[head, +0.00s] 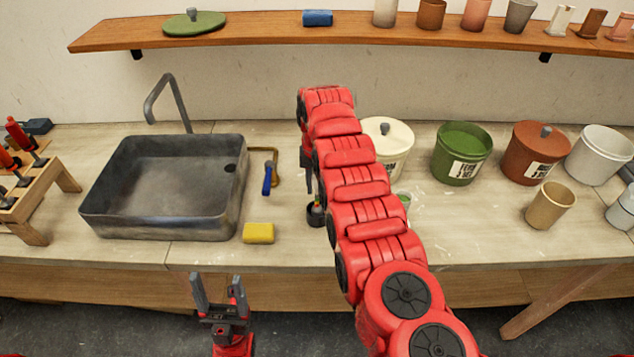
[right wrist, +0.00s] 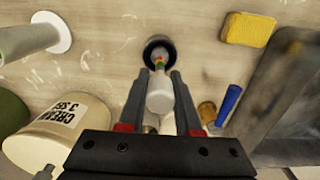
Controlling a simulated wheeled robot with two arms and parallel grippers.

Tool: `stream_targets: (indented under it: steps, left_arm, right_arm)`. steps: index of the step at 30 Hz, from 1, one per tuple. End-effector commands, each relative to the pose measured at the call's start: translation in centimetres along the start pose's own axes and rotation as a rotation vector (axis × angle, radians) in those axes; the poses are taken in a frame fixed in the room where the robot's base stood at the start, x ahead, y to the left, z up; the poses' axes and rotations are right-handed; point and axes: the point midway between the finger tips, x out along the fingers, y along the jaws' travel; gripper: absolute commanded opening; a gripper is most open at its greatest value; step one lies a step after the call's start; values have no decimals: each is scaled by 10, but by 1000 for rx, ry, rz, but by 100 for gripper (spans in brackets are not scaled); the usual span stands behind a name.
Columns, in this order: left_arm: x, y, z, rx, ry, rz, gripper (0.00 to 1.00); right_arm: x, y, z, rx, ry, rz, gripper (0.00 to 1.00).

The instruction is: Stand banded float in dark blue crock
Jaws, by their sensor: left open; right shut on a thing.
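The banded float (right wrist: 160,95) has a pale grey body and a narrow end with red, yellow and green bands. My right gripper (right wrist: 160,84) is shut on its pale body. The dark crock (right wrist: 150,42) is just beyond the banded end in the right wrist view. The banded end overlaps the crock's mouth; how deep it sits is unclear. In the head view the crock (head: 314,219) stands on the bench, partly behind my right arm, which also hides most of the float. My left gripper (head: 219,283) is open and empty in front of the bench.
A yellow sponge (head: 258,233) and a blue-handled tool (head: 267,180) lie left of the crock, beside the grey sink (head: 95,222). A cream lidded bucket (head: 392,142), a green bucket (head: 461,167) and a tan cup (head: 549,211) stand to the right.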

Motion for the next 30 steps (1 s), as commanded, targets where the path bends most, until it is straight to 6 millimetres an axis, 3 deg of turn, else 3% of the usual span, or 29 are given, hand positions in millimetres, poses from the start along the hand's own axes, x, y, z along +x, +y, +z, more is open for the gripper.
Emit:
stream_targets:
  steps: [30]
  left_arm:
    - [-8,0,1,0,0,0,68]
  right_arm:
    - [15,0,0,1,0,0,0]
